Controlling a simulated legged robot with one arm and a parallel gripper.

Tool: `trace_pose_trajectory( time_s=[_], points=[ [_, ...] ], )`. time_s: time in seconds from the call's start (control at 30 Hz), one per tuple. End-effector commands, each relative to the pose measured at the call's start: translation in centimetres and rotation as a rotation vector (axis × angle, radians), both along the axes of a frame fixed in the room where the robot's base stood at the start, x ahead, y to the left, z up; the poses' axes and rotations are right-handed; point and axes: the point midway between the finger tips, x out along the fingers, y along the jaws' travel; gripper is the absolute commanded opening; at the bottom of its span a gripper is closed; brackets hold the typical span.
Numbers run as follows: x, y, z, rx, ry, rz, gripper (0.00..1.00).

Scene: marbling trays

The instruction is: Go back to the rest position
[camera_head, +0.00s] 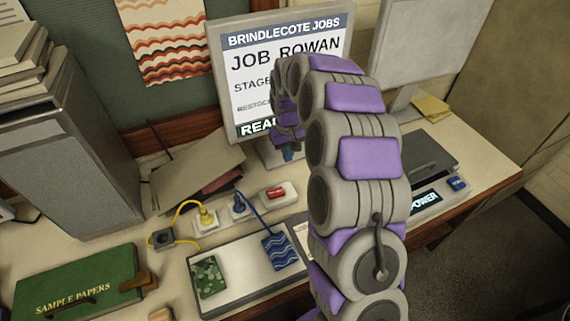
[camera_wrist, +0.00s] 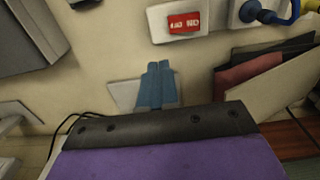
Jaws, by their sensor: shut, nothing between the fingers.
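My arm, grey with purple pads, rises from the bottom of the head view and arches over toward the screen. My gripper (camera_head: 290,154) shows as small blue fingertips just below the screen, partly hidden by my arm. In the wrist view its two blue fingers (camera_wrist: 157,86) lie together, shut and empty, above the pale desk. A red switch (camera_wrist: 184,22) on a white block lies beyond the fingers in the wrist view. The same switch (camera_head: 276,193) shows left of my arm in the head view.
The screen (camera_head: 280,70) reading "JOB ROWAN" stands close behind my gripper. A white tray (camera_head: 238,283) carries a green patterned piece and a blue wavy one. A green "SAMPLE PAPERS" box (camera_head: 75,290) sits at left. Yellow and blue cables run to plugs near folders (camera_head: 195,170).

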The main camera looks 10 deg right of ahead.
Motion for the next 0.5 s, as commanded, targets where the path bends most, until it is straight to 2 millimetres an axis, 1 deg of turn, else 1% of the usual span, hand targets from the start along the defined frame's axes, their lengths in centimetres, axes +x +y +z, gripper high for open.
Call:
trace_pose_trajectory(
  time_s=[0.03, 0.1, 0.2, 0.5],
  points=[
    [0.1, -0.2, 1.0, 0.0, -0.001, -0.001, 0.0],
    [0.1, -0.3, 1.8, 0.0, -0.001, -0.002, 0.0],
    [0.1, -0.4, 2.3, 0.0, 0.0, -0.002, 0.0],
    [0.1, -0.4, 2.4, 0.001, 0.001, -0.001, 0.0]
  ],
)
